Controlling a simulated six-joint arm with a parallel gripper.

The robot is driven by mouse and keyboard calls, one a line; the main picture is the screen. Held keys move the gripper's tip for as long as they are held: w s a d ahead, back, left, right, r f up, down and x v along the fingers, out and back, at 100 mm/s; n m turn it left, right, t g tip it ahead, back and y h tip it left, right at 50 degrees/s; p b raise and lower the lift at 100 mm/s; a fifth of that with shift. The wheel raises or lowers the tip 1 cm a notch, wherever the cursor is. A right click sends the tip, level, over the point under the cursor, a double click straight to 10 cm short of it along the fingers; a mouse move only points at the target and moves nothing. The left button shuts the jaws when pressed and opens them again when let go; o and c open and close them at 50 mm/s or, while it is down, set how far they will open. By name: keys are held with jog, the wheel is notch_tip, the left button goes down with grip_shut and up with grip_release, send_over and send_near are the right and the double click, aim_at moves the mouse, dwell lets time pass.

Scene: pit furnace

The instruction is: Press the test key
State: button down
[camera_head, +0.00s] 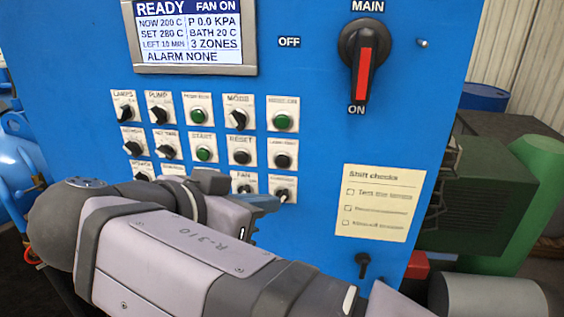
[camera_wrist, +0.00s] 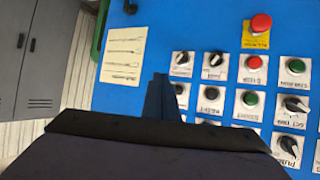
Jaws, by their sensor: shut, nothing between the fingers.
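The blue control panel (camera_head: 320,135) carries rows of knobs and push buttons. No label reads clearly as the test key. A black button (camera_head: 282,160) sits right of the RESET button (camera_head: 242,157), and its own label is too blurred to read. My gripper (camera_head: 274,204) is shut and empty, with its blue fingers in front of the lower rows. In the wrist view the closed fingers (camera_wrist: 160,86) point at the panel, just left of a partly covered dark button (camera_wrist: 179,89). I cannot tell whether the fingertips touch the panel. My arm hides part of the bottom rows.
A MAIN switch (camera_head: 364,62) with a red handle is at upper right. A red button on a yellow plate (camera_wrist: 256,33) shows in the wrist view. The display (camera_head: 189,33) reads READY. A shift checks card (camera_head: 380,203) is at right, and a green machine (camera_head: 520,205) stands beyond.

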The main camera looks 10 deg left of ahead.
jog(key=shift+m, duration=0.4)
jog(key=shift+w, duration=0.15)
jog(key=p, duration=0.3)
send_near(282, 162)
jog(key=shift+w+d+f, duration=0.8)
jog(key=shift+f, duration=0.25)
jog(key=shift+w+d+f, duration=0.8)
jog(key=shift+f, duration=0.25)
jog(key=shift+w+b, duration=0.2)
jog(key=shift+b, duration=0.1)
dwell(0.3)
jog(key=shift+w, duration=0.2)
jog(key=shift+w, duration=0.35)
dwell(0.8)
dwell(0.4)
jog(key=shift+s+b, duration=0.7)
jog(key=shift+s, duration=0.05)
